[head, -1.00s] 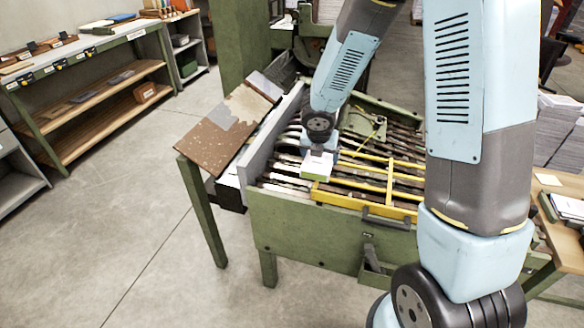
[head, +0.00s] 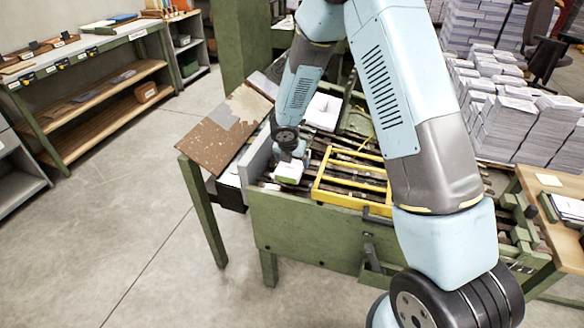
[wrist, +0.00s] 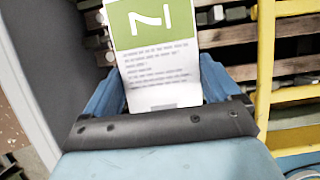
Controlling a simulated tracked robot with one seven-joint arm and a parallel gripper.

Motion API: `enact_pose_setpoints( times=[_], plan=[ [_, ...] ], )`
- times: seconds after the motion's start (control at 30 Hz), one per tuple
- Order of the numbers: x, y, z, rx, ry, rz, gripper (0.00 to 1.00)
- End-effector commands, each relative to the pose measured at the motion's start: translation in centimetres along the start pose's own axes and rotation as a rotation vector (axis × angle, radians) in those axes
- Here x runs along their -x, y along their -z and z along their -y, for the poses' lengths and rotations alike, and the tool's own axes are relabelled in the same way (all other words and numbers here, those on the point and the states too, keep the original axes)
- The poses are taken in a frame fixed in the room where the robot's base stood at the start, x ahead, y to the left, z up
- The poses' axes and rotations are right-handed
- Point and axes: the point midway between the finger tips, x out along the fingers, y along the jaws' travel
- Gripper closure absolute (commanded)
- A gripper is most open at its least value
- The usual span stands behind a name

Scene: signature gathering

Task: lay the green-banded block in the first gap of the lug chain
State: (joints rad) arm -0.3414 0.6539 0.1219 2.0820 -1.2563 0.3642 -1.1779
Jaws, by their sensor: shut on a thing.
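The green-banded block (wrist: 160,75) is white with printed text and a green end band bearing a white figure. My gripper (wrist: 157,95) is shut on it, with a blue finger on each side in the wrist view. In the head view the block (head: 288,173) is at the left end of the green machine, below my gripper (head: 290,154). The lug chain (head: 325,157) shows as dark bars and slots across the machine bed. The block hides part of the bed beneath it. I cannot tell which gap lies below it or whether it touches.
A yellow frame (head: 345,203) lies over the bed just right of the block. A grey side wall (head: 256,160) stands close on the left, with a speckled brown board (head: 222,122) beyond. A white stack (head: 322,112) sits at the bed's back.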

Motion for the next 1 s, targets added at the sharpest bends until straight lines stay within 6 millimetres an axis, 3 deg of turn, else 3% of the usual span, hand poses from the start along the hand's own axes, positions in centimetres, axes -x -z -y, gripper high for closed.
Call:
enact_pose_setpoints(
  times=[0.2, 0.63, 0.67, 0.73, 1.0],
  plan=[
    [-2.5, 1.1, -0.1, 0.002, 0.001, 0.000, 0.56],
    [-3.0, 1.3, -0.1, 0.002, -0.001, 0.000, 0.56],
    [-3.0, 1.3, -0.1, 0.001, -0.001, 0.000, 0.07],
    [-3.0, 1.3, -0.1, 0.001, -0.001, 0.000, 0.00],
    [-2.8, 1.3, -0.2, 0.002, -0.001, 0.000, 0.00]
  ],
)
